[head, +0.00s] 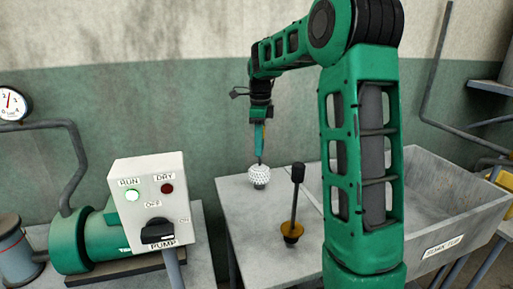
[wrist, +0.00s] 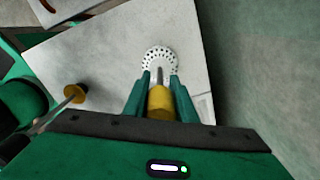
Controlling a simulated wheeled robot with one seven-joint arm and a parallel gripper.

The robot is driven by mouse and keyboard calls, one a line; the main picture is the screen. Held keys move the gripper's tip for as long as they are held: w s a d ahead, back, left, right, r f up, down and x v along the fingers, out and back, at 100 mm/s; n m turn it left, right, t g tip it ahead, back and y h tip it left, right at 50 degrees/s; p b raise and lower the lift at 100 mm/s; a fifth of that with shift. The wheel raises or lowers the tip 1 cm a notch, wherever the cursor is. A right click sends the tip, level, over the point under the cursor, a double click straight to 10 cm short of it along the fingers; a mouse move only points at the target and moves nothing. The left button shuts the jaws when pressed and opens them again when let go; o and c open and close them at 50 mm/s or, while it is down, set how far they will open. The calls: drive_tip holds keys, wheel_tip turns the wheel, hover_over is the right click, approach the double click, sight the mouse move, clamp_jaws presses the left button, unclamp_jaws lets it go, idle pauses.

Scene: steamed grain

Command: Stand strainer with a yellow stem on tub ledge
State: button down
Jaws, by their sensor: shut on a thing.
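The strainer (head: 259,173) has a white, hole-dotted head that hangs below my gripper (head: 259,140) over the grey tub ledge (head: 240,208), near its back left part. In the wrist view my gripper (wrist: 160,90) is shut on the strainer's yellow stem (wrist: 160,103), with the white head (wrist: 159,60) beyond the fingertips. The strainer looks roughly upright. A dark part shows under its head, and I cannot tell whether it touches the ledge. The ledge also fills much of the wrist view (wrist: 110,60).
The grey soak tub (head: 450,215) lies to the right. A pump box (head: 150,200) with a lit green RUN lamp stands left.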

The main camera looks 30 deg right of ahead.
drive_tip(key=shift+f, duration=0.2)
drive_tip(key=c, duration=1.5)
unclamp_jaws()
drive_tip(key=shift+o, duration=0.2)
drive_tip(key=shift+r, duration=0.1)
wheel_tip(320, 180, up, 12)
drive_tip(key=shift+f, duration=0.1)
